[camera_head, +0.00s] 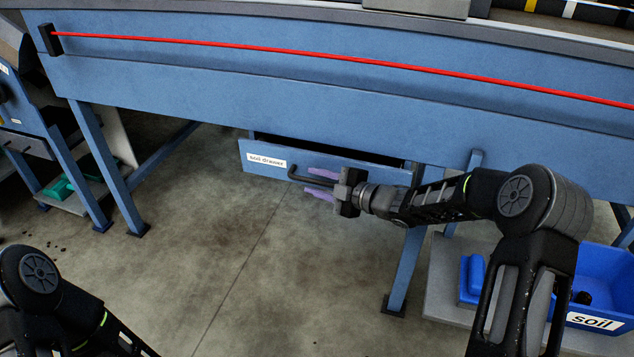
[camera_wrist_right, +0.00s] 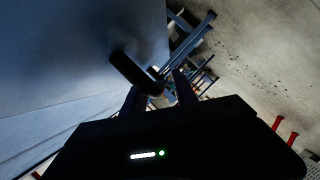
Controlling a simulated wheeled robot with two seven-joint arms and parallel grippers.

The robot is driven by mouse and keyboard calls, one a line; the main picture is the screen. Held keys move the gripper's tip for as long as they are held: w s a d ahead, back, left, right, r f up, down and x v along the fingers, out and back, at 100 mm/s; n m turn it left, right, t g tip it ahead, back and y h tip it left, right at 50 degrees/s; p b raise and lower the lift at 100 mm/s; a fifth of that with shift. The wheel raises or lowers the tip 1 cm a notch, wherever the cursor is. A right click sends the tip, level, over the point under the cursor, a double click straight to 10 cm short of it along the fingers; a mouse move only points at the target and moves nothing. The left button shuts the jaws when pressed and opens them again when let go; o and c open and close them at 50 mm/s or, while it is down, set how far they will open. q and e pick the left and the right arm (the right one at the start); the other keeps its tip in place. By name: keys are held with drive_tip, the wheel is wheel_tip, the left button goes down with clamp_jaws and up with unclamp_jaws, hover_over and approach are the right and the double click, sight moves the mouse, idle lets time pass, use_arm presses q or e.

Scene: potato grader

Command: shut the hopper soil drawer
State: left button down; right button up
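The soil drawer (camera_head: 220,152) hangs under the blue machine body, its blue front bearing a white label. A dark gap shows above the front, so it stands partly out. Its black bar handle (camera_head: 297,178) sticks out from the front. My right gripper (camera_head: 318,183) is at the handle, its two purple fingers apart, one above and one below the bar. In the right wrist view the handle (camera_wrist_right: 130,70) reaches toward the spread fingers; I cannot tell whether they touch it. Only part of my left arm shows at lower left; its gripper is out of view.
A blue machine leg (camera_head: 407,270) stands just right of the drawer. A blue bin labelled soil (camera_head: 610,270) sits on a grey platform (camera_head: 440,285) at lower right. Another leg (camera_head: 110,170) stands at left. The concrete floor before the drawer is clear.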

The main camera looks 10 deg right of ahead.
clamp_jaws()
idle(1.3)
